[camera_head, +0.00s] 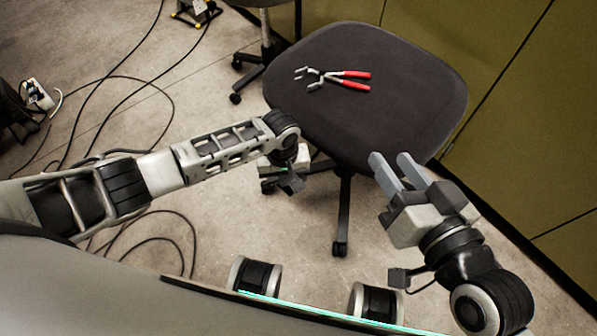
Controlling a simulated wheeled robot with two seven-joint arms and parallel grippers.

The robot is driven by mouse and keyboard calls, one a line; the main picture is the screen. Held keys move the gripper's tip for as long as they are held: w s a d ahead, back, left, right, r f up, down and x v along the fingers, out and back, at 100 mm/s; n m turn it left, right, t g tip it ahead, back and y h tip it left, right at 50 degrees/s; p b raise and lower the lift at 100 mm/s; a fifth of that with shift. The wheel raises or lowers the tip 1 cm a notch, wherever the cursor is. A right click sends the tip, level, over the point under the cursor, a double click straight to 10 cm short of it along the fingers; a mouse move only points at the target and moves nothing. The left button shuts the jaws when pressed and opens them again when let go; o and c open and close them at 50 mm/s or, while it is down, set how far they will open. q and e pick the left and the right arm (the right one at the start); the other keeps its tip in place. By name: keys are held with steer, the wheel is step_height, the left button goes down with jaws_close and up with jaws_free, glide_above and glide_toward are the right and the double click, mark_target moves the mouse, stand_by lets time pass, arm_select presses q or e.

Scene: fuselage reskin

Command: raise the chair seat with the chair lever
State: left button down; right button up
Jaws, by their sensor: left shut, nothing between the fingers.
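The chair seat (400,88) is a dark, rounded pad at the upper middle, with red-handled pliers (338,80) lying on it. Part of the chair's base (342,215) with a caster shows below the seat. I cannot make out the chair lever; the seat and my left arm cover the area under the seat. My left gripper (291,182) is low beside the near left edge of the seat, seen from above, shut and empty. My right gripper (390,160) is open and empty at the near right edge of the seat, its two grey fingers pointing toward it.
Olive-green panels (535,100) stand close along the right and back. Black cables (150,90) run over the concrete floor on the left. A power strip (37,94) lies at the far left, and a yellow-footed object (196,12) stands at the top left.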

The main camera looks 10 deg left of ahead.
arm_select(q)
steer(key=shift+s+a+r+p, duration=0.15)
steer(key=shift+s+r+p, duration=0.1)
steer(key=shift+p, duration=0.4)
steer(key=shift+r, duration=0.15)
steer(key=shift+r+p, duration=0.5)
steer(key=shift+p, duration=0.5)
steer(key=shift+r, duration=0.15)
steer(key=shift+r+p, duration=0.35)
steer(key=shift+p, duration=0.4)
steer(key=shift+r, duration=0.2)
steer(key=shift+r+p, duration=0.55)
steer(key=shift+p, duration=0.45)
